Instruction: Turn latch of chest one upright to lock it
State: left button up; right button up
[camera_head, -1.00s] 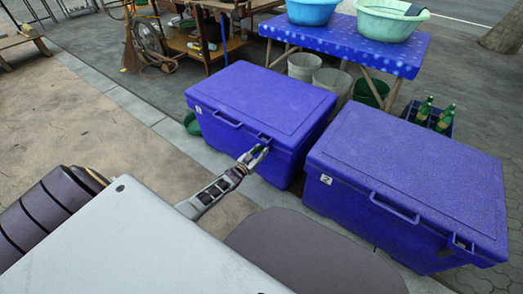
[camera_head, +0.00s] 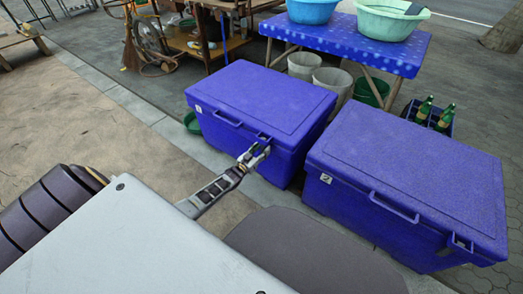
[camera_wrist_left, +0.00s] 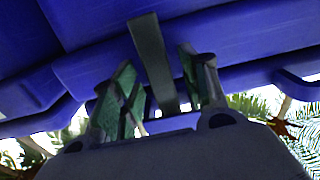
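Chest one (camera_head: 262,90) is the blue lidded cooler on the left, marked 1, with its lid down. My left gripper (camera_head: 256,153) is at its front face, near the right end, just below the lid edge. In the left wrist view, a dark grey bar (camera_wrist_left: 152,60), which looks like the latch, stands between the two green-padded fingers of my left gripper (camera_wrist_left: 163,85). The fingers are apart, with gaps showing beside the bar. In the head view the gripper mostly hides the latch, so its angle is unclear there. My right gripper is out of view.
Chest two (camera_head: 410,165), a similar blue cooler, stands close on the right, with a narrow gap between. A blue table (camera_head: 350,42) with basins and buckets is behind. A crate of green bottles (camera_head: 427,118) is at the back right. Pavement to the left is clear.

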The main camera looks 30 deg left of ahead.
pick_arm(q)
jog(key=shift+s, duration=0.2)
jog(key=s, duration=1.1)
jog(key=shift+s+a, duration=0.25)
jog(key=shift+a, duration=0.2)
dwell(0.3)
jog(key=shift+d, duration=0.1)
dwell(0.6)
